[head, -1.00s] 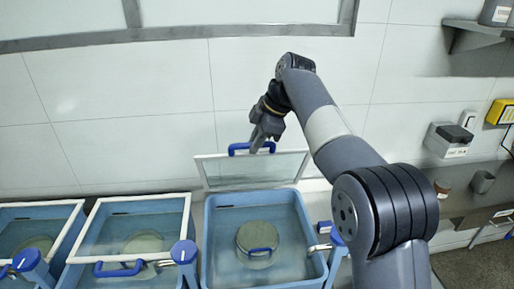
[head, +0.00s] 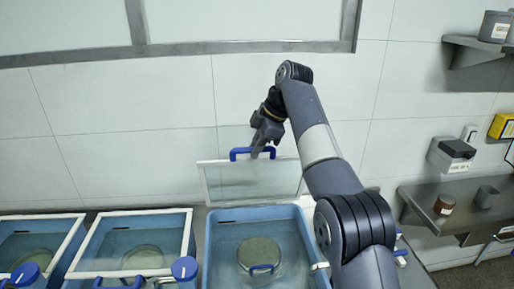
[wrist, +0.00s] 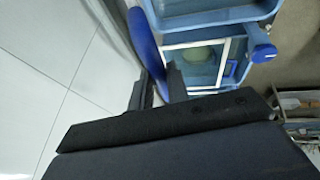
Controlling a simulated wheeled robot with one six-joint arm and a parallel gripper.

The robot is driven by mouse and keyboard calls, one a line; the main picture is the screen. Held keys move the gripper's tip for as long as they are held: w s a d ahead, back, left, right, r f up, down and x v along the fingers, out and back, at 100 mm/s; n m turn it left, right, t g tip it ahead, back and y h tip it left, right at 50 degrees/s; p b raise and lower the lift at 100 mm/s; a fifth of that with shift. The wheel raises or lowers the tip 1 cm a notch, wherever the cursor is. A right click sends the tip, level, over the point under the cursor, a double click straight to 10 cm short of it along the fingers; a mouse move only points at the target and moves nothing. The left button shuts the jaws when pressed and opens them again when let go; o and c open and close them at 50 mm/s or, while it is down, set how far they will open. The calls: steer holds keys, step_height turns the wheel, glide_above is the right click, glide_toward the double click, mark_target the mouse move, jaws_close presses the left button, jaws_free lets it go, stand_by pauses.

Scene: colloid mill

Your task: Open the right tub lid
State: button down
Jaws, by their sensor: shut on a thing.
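The right tub (head: 212,262) is blue and holds water with a round lidded thing (head: 260,252) that has a blue handle. Its glass lid (head: 250,183) with a white frame stands raised, nearly upright, at the tub's back edge. The lid's blue handle (head: 238,153) is at the lid's top edge. My gripper (head: 262,148) is shut on this handle. In the wrist view the blue handle (wrist: 147,50) passes at the gripper's fingers (wrist: 160,88). The exact contact is partly hidden by the fingers.
To the left, a neighbouring tub has its white-framed lid (head: 133,247) down, with a blue-capped tap (head: 185,268) beside it. A tiled wall (head: 150,130) stands close behind. A shelf (head: 440,208) with small containers is at the right.

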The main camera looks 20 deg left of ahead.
steer(key=shift+w+f, duration=0.1)
steer(key=shift+f, duration=0.45)
steer(key=c, duration=1.7)
jaws_free()
steer(key=shift+w, duration=0.1)
steer(key=shift+o, duration=0.7)
steer(key=shift+w+a+f, duration=0.1)
steer(key=shift+w+a, duration=0.1)
steer(key=shift+w, duration=0.05)
steer(key=shift+o, duration=1)
steer(key=shift+s+d+r, duration=0.1)
steer(key=shift+s+r, duration=0.1)
steer(key=shift+r, duration=0.05)
steer(key=shift+d+r, duration=0.15)
steer(key=shift+r, duration=0.2)
steer(key=w+d+b, duration=0.1)
steer(key=d+b, duration=0.3)
steer(key=d, duration=0.8)
steer(key=shift+w+r, duration=0.15)
steer(key=shift+r, duration=0.05)
